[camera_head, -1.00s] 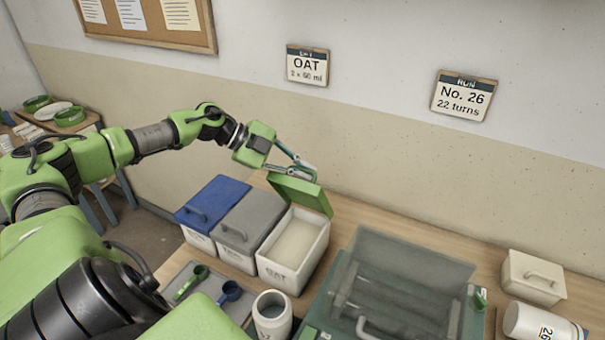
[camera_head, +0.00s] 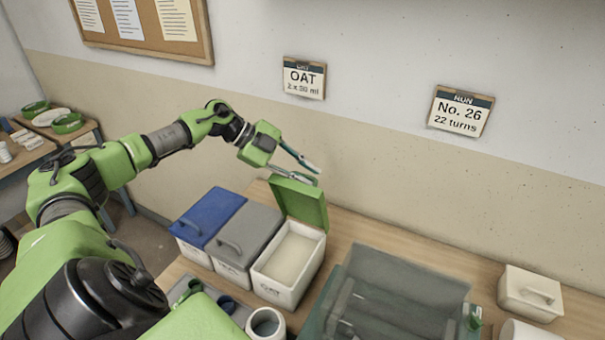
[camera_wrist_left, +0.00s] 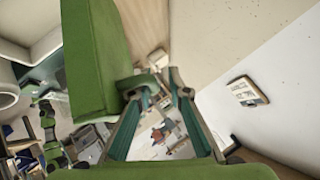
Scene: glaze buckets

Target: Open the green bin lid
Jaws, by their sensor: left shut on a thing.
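The green bin lid (camera_head: 300,203) stands up roughly upright at the back edge of its white bin (camera_head: 283,285), labelled OAT. The bin is open and pale contents (camera_head: 290,256) show inside. My left gripper (camera_head: 308,166) is at the top of the lid and shut on its handle. In the left wrist view the lid (camera_wrist_left: 95,60) fills the upper left, with the green handle (camera_wrist_left: 140,83) at the fingers (camera_wrist_left: 158,85). The exact contact is partly hidden. My right gripper is not in view.
A grey-lidded bin (camera_head: 246,232) and a blue-lidded bin (camera_head: 209,213) stand closed to the left. A white jar (camera_head: 266,322) stands in front. A clear-lidded green container (camera_head: 405,290) and a cream lidded box (camera_head: 530,292) are to the right. The wall is close behind.

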